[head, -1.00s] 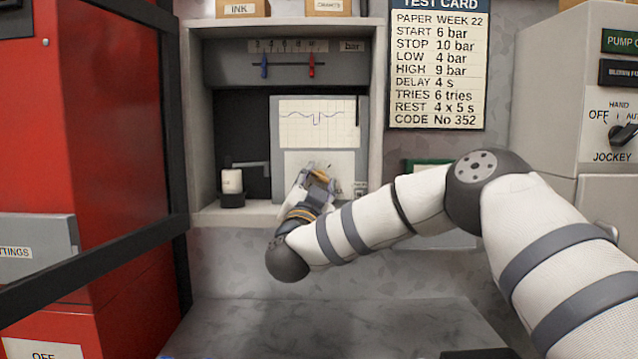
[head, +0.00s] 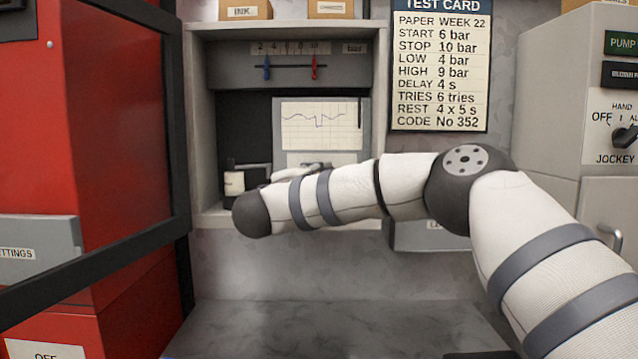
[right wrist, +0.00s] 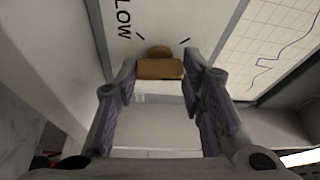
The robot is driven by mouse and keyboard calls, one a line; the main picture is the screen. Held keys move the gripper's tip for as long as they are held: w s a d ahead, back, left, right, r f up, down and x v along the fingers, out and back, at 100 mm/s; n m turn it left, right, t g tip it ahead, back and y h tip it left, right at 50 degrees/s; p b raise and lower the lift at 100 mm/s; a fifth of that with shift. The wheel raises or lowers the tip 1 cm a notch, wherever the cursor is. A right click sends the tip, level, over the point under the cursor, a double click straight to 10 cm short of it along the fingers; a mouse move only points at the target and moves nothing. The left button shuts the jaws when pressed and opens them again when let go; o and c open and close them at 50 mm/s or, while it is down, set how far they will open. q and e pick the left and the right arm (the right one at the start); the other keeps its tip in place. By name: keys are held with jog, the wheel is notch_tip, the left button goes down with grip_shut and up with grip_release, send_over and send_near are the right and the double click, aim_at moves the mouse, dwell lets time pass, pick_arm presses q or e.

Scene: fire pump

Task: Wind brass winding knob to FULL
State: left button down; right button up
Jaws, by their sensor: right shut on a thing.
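The brass winding knob (right wrist: 160,68) shows in the right wrist view on a pale panel, between my fingertips. My right gripper (right wrist: 160,78) is shut on it, one finger on each side. Dark tick marks and the printed word "LOW" (right wrist: 123,18) show on the panel near the knob. In the head view my right gripper (head: 304,172) is mostly hidden behind my forearm, inside the recorder case, and the knob is hidden there. The FULL mark cannot be made out. My left gripper is not in view.
The recorder case (head: 381,110) has a chart sheet (head: 316,124) with a trace, and a small ink bottle (head: 233,183) at its left. An open dark-framed door (head: 176,120) stands at the left. A test card (head: 440,70) hangs at the right. The bench (head: 320,325) below is clear.

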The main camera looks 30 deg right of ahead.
jog(key=shift+r+m+g+y, duration=0.15)
jog(key=shift+m+g+y, duration=0.4)
jog(key=shift+m, duration=1.25)
jog(key=shift+y, duration=0.25)
jog(key=o, duration=1.1)
jog(key=shift+o, duration=0.2)
